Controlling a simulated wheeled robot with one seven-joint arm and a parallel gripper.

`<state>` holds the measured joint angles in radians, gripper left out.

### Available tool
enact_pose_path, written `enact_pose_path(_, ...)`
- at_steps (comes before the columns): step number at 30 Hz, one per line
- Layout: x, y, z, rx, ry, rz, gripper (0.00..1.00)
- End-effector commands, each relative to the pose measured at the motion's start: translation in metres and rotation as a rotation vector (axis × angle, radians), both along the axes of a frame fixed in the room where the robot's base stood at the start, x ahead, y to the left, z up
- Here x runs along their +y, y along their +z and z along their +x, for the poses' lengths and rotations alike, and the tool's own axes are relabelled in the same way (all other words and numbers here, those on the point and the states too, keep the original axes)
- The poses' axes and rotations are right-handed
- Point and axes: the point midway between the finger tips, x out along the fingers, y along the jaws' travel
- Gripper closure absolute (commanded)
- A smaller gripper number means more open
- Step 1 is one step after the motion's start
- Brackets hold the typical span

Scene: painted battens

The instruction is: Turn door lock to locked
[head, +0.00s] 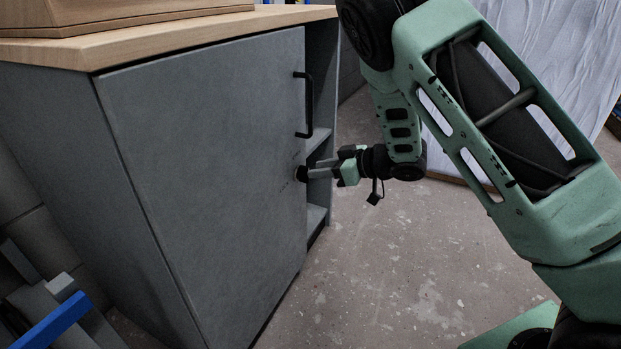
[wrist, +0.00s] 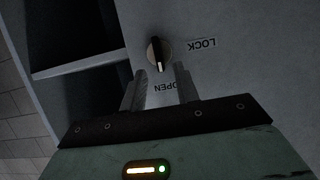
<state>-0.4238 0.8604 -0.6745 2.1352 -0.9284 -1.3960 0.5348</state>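In the wrist view the knob (wrist: 158,50) has a pale bar pointing down toward the OPEN label (wrist: 165,86), which appears upside down. The LOCK label (wrist: 202,43) is to the knob's right. My gripper (head: 318,172) is at the knob's height in front of the door. In the wrist view its fingers (wrist: 160,70) are apart, with the tips just below and to either side of the knob. I cannot tell whether they touch it.
A black bar handle (head: 308,105) is on the door above the knob. Open shelves (head: 317,215) are beside the door's right edge. The wooden top (head: 150,40) is above. The concrete floor (head: 390,270) in front is clear. Blue and grey battens (head: 55,320) lie at lower left.

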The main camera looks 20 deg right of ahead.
Motion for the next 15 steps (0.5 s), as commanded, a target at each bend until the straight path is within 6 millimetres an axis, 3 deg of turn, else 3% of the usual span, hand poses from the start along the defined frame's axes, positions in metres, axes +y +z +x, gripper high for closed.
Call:
enact_pose_path(6,0.019,-0.013,0.018,-0.001,0.001,-0.001,0.69)
enact_pose_path(15,0.024,-0.013,0.023,0.001,0.000,0.001,0.69)
